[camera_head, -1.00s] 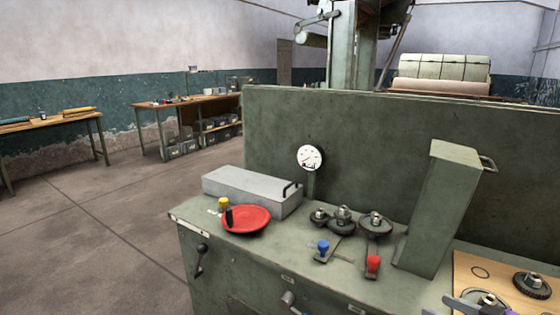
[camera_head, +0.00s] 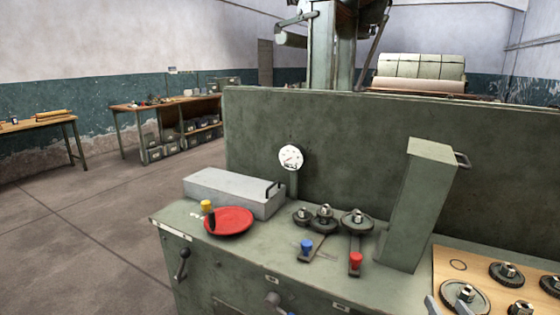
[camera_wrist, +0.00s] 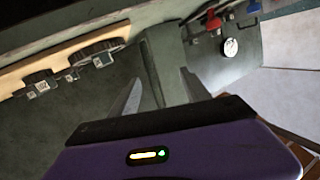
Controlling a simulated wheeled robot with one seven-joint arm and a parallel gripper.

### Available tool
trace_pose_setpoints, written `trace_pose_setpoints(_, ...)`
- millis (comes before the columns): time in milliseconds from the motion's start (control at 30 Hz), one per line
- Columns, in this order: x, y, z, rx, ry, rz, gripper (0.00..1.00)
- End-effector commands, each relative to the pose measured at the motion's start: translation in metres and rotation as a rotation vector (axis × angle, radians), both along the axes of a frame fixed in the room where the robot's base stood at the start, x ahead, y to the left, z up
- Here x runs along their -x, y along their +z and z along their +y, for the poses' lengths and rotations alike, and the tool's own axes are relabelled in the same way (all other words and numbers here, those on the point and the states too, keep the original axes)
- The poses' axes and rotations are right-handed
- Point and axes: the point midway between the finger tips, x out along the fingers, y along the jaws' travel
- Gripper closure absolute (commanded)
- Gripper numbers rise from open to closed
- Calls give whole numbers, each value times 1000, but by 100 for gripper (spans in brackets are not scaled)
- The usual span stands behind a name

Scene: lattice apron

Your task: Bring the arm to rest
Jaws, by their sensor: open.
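My gripper (camera_head: 440,303) shows only as two grey fingertips at the bottom edge of the head view, in front of the wooden gear board. In the wrist view its two fingers (camera_wrist: 160,90) stand apart with nothing between them. My purple wrist housing with a small lit indicator fills the bottom of that view. The rest of my arm is hidden from the head view.
The green machine top (camera_head: 345,282) bears a wooden board (camera_head: 445,262) with several gears, a tilted green column (camera_head: 415,205), a red dish (camera_head: 228,222), a grey box (camera_head: 232,192), and blue (camera_head: 306,247) and red (camera_head: 355,261) knobs. Open floor (camera_head: 80,235) lies left.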

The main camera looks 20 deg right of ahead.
Motion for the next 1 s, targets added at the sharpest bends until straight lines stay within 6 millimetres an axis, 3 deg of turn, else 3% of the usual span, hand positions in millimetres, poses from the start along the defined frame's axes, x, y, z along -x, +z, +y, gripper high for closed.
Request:
trace_pose_setpoints(33,8,-6,21,-1,-6,-6,45)
trace_pose_setpoints(267,51,-8,103,38,3,-56,45)
trace_pose_setpoints(600,127,10,221,101,193,-59,45)
trace_pose_setpoints(800,177,14,277,124,367,20,45)
trace_pose_setpoints(1000,219,0,307,104,502,139,45)
